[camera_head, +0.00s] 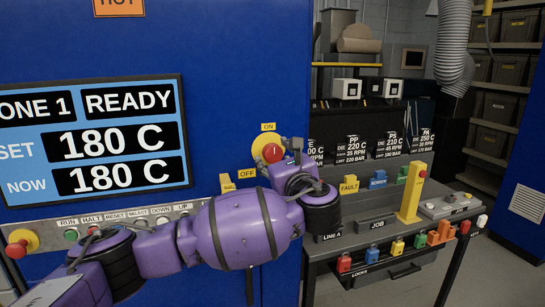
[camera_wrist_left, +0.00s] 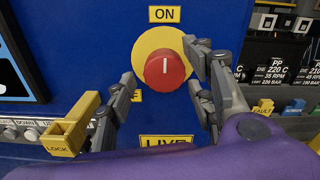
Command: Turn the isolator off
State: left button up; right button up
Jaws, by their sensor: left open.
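The isolator is a red round knob (camera_head: 272,152) on a yellow disc, set on the blue cabinet. In the left wrist view the knob (camera_wrist_left: 165,72) has its white mark upright, toward the ON label (camera_wrist_left: 175,14) above. The OFF label (camera_head: 246,173) is at lower left, partly hidden by a finger in the wrist view. My left gripper (camera_wrist_left: 160,65) is open, with one finger to the left of the knob and the other to the right. The right finger overlaps the disc's edge; I cannot tell whether either finger touches the knob. My right gripper is not in view.
A yellow LOCK piece (camera_wrist_left: 72,128) sticks out at lower left of the knob. A LIVE label (camera_wrist_left: 166,141) is below it. A button strip (camera_head: 130,219) and display (camera_head: 95,138) are to the left. A bench (camera_head: 375,239) with coloured locks stands at right.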

pick_arm(q)
jog(key=shift+x, duration=0.95)
jog(key=shift+c, duration=0.5)
jog(key=c, duration=1)
